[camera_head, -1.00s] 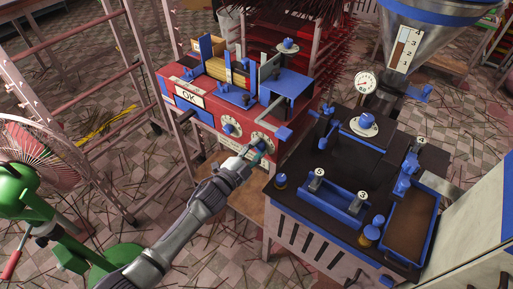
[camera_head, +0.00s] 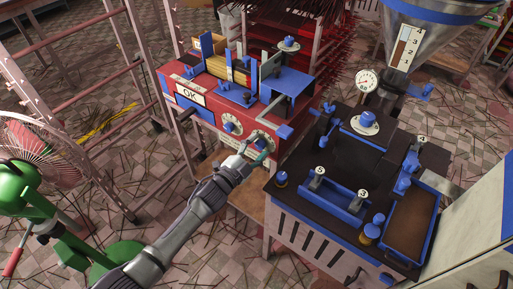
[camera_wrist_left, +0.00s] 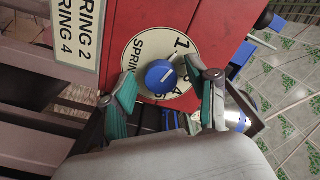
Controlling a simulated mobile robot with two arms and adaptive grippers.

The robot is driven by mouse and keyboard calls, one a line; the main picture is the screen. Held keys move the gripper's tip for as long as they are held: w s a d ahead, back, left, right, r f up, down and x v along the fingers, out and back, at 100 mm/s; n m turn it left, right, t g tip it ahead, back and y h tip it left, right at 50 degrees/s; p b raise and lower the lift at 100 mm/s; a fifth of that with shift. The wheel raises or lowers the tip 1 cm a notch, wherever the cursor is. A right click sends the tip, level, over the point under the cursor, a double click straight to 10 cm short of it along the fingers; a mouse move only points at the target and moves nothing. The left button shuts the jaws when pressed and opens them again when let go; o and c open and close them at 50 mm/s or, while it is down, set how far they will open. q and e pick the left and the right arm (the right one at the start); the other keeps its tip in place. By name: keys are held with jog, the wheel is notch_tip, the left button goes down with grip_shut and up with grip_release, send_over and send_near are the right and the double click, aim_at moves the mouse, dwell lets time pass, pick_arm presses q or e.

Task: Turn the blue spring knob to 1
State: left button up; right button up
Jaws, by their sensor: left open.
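The blue spring knob (camera_wrist_left: 161,77) sits at the middle of a round cream dial (camera_wrist_left: 148,48) marked SPRING, with a 1 at its upper right. A white line on the knob slants to the upper right, roughly towards the 1; the exact alignment is hard to judge. In the head view this dial (camera_head: 263,138) is the right one of two on the front of the red machine (camera_head: 202,126). My left gripper (camera_head: 253,153) is open just in front of it. In the wrist view its teal-padded fingers stand on both sides of the knob, apart from it. My right gripper is out of view.
A second dial (camera_head: 231,125) is close on the left. A dark-topped machine (camera_head: 300,190) with blue parts stands close on the right. A metal rack (camera_head: 115,130) and a green fan (camera_head: 40,190) are at left. Sticks litter the tiled floor.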

pick_arm(q)
jog(key=shift+s, duration=0.1)
jog(key=v, duration=1.2)
